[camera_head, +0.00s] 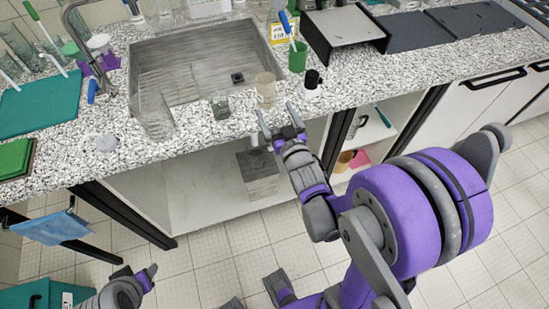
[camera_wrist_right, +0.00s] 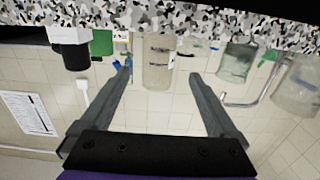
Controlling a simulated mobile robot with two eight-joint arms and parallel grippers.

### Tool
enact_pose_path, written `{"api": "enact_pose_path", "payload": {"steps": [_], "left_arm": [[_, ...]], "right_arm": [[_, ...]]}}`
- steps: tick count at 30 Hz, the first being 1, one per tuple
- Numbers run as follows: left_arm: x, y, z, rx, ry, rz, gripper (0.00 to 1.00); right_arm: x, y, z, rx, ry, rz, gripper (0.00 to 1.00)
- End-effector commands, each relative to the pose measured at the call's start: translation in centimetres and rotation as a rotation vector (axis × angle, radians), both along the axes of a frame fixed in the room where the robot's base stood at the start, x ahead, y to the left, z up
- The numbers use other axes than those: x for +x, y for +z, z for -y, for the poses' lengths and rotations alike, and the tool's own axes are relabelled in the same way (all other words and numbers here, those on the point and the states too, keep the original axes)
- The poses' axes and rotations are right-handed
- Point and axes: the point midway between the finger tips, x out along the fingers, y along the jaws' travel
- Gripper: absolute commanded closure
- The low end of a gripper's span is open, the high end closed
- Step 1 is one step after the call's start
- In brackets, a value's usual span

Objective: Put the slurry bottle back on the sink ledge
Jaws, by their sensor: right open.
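A beige, cloudy bottle (camera_head: 265,88), which looks like the slurry bottle, stands upright on the speckled strip in front of the sink (camera_head: 213,52). In the right wrist view the bottle (camera_wrist_right: 158,62) shows between the fingertips but beyond them, with a clear gap on each side. My right gripper (camera_head: 277,112) is open and empty at the counter's front edge, just short of the bottle. My left gripper (camera_head: 136,272) is low at the bottom left, away from the counter; its finger opening is not clear.
A glass jar (camera_head: 221,104) and a large clear container (camera_head: 154,112) stand left of the bottle. A black-capped white bottle (camera_head: 312,84) and a green cup (camera_head: 298,57) stand to its right. An open cabinet lies below the counter edge.

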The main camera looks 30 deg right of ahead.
Motion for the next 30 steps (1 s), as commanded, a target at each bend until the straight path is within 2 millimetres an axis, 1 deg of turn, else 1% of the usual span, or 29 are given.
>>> {"api": "enact_pose_path", "payload": {"steps": [2, 5, 8, 11, 12, 14, 15, 18, 21, 24, 30], "left_arm": [[0.0, 0.0, 0.0, 0.0, 0.0, 0.0, 0.5], [0.0, 0.0, 0.0, 0.0, 0.0, 0.0, 0.5], [0.0, 0.0, 0.0, 0.0, 0.0, 0.0, 0.5], [0.0, 0.0, 0.0, 0.0, 0.0, 0.0, 0.5], [0.0, 0.0, 0.0, 0.0, 0.0, 0.0, 0.5], [0.0, 0.0, 0.0, 0.0, 0.0, 0.0, 0.5], [0.0, 0.0, 0.0, 0.0, 0.0, 0.0, 0.5], [0.0, 0.0, 0.0, 0.0, 0.0, 0.0, 0.5], [0.0, 0.0, 0.0, 0.0, 0.0, 0.0, 0.5], [0.0, 0.0, 0.0, 0.0, 0.0, 0.0, 0.5], [0.0, 0.0, 0.0, 0.0, 0.0, 0.0, 0.5]], "right_arm": [[-0.2, -0.5, -0.9, 0.018, 0.009, -0.072, 0.05], [-1.1, -1.8, -2.5, 0.047, 0.025, -0.224, 0.05], [-3.2, -3.3, -4.6, 0.077, 0.053, -0.405, 0.05], [-6.3, -4.6, -7.0, 0.1, 0.091, -0.596, 0.05], [-7.9, -5.1, -7.8, 0.109, 0.107, -0.672, 0.05], [-10.3, -5.7, -9.0, 0.115, 0.133, -0.777, 0.05], [-11.8, -5.9, -9.7, 0.119, 0.148, -0.839, 0.05], [-15.2, -6.4, -11.0, 0.124, 0.182, -0.966, 0.05], [-17.3, -6.5, -11.7, 0.127, 0.202, -1.042, 0.05], [-18.3, -6.6, -11.9, 0.127, 0.212, -1.076, 0.05], [-18.4, -6.6, -12.0, 0.127, 0.213, -1.081, 0.05]]}}
